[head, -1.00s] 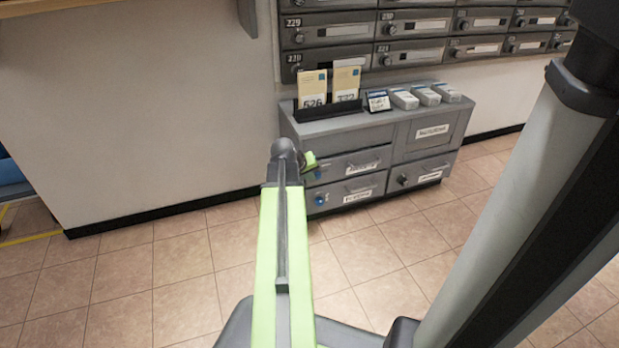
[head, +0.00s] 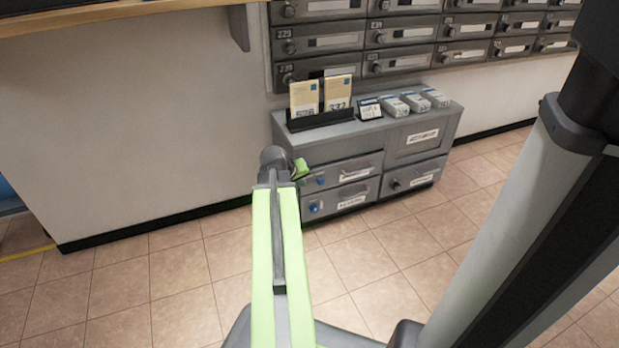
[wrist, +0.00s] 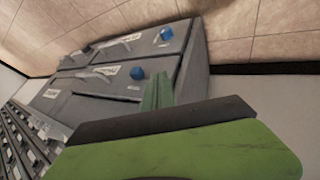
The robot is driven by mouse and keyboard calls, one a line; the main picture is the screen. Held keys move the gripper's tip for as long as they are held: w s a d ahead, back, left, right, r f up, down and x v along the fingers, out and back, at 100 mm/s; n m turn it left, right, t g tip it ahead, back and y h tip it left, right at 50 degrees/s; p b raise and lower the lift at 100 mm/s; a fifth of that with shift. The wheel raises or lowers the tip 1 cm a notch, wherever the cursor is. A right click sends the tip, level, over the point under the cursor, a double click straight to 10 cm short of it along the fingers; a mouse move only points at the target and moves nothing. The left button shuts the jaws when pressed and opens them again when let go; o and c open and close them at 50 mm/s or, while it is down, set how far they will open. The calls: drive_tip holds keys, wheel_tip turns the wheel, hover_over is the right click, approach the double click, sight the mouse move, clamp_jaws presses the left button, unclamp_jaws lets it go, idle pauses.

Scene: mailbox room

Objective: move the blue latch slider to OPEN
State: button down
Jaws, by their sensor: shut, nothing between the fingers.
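Two blue pieces show on the left end of the grey cabinet's front: an upper one (head: 320,180) beside the upper drawer and a lower one (head: 315,206) on the lower drawer. The wrist view, with the floor at its top, shows the upper piece (wrist: 136,74) and the lower piece (wrist: 165,34) as knob-like shapes. I cannot tell which is the latch slider, and no OPEN mark is readable. My gripper (head: 301,168) is shut and empty, left of the upper piece. Its green fingers (wrist: 157,92) appear right beside that piece in the wrist view; contact is unclear.
The grey cabinet (head: 375,138) stands against the wall, with labelled drawers and a card rack (head: 320,122) on top. Small boxes (head: 415,102) sit beside the rack. Mailboxes (head: 400,32) hang above. The tiled floor (head: 385,265) in front is clear.

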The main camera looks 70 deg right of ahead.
drive_tip(key=p+v, duration=0.3)
drive_tip(key=v, duration=0.3)
drive_tip(key=shift+w+r+p, duration=0.15)
drive_tip(key=shift+r+p, duration=0.05)
drive_tip(key=shift+p, duration=0.1)
drive_tip(key=shift+a, duration=0.15)
